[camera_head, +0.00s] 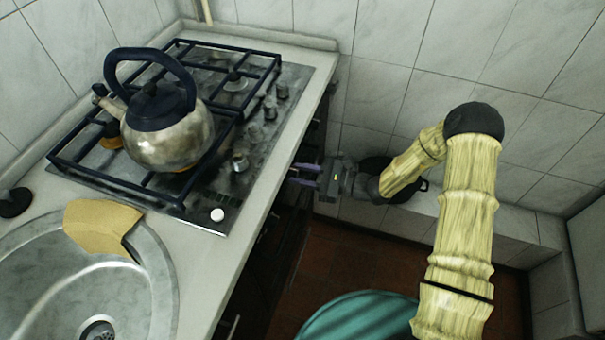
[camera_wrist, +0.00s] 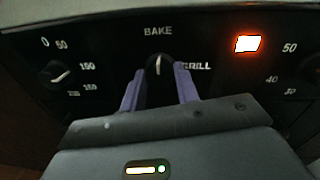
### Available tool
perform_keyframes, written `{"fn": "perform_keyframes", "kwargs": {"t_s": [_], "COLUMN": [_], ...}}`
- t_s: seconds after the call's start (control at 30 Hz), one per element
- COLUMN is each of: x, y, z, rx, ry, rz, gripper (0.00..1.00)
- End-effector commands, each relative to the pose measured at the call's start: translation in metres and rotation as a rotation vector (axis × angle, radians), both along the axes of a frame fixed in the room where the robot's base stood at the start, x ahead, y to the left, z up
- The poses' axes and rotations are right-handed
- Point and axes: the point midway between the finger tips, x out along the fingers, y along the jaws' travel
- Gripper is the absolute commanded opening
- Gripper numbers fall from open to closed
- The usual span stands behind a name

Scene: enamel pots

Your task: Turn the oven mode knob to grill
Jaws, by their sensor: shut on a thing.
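The oven mode knob (camera_wrist: 158,66) is a dark round knob at the top middle of the wrist view. Its pale pointer mark stands nearly upright, towards the word BAKE above it. The word GRILL is to its right, its first letter partly covered by a finger. My gripper (camera_wrist: 160,72) has one purple finger on each side of the knob and is shut on it. In the head view my gripper (camera_head: 304,175) reaches left to the oven front under the counter edge, where the knob itself is hidden.
A numbered knob (camera_wrist: 57,75) is on the panel's left, and another (camera_wrist: 311,68) is cut off at the right. An orange lamp (camera_wrist: 247,43) glows between. A kettle (camera_head: 168,130) stands on the hob. A dark pot (camera_head: 420,186) sits on the ledge behind my wrist.

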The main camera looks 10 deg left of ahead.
Motion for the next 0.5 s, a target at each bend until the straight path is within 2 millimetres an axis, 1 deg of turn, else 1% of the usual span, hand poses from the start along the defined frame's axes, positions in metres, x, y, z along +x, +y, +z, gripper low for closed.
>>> {"fn": "perform_keyframes", "kwargs": {"t_s": [0.27,0.5], "x": [0.0004,0.0007], "y": [-0.0006,-0.0010], "z": [0.0010,0.0018], "rx": [0.002,0.013], "ry": [0.043,0.162], "rz": [-0.001,-0.002], "gripper": [0.08,0.08]}}
